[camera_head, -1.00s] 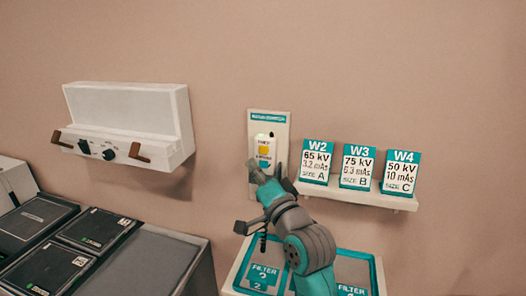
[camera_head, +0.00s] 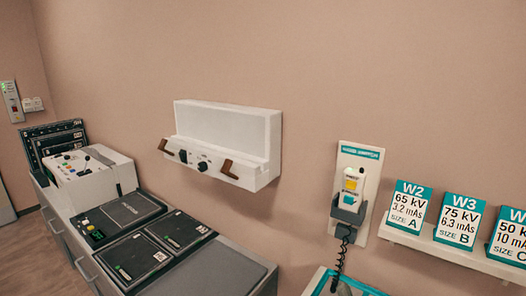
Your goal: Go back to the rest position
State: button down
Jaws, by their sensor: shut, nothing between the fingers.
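My gripper and arm are not in view now. The hand switch (camera_head: 350,185), pale with a yellow button, sits upright in a dark grey holder (camera_head: 347,214) on a white wall plate (camera_head: 370,178) at the right. A dark coiled cord (camera_head: 339,263) hangs below it.
A white wall unit (camera_head: 228,140) with brown handles is left of the switch. Cards W2 (camera_head: 407,207), W3 (camera_head: 459,221) and W4 (camera_head: 510,240) stand on a white shelf (camera_head: 447,250). A counter (camera_head: 235,272) with dark panels and a control console (camera_head: 92,175) fills the left.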

jog(key=s+f+n+g+h, duration=0.1)
jog(key=s+f+n, duration=0.1)
jog(key=s+f, duration=0.65)
jog(key=s+f+n+g, duration=0.15)
jog(key=s+f, duration=0.35)
jog(key=s, duration=0.7)
jog(key=s+n+g, duration=0.1)
jog(key=s+n, duration=0.4)
jog(key=s, duration=1.6)
jog(key=shift+s+f+g, duration=0.15)
jog(key=shift+g, duration=0.2)
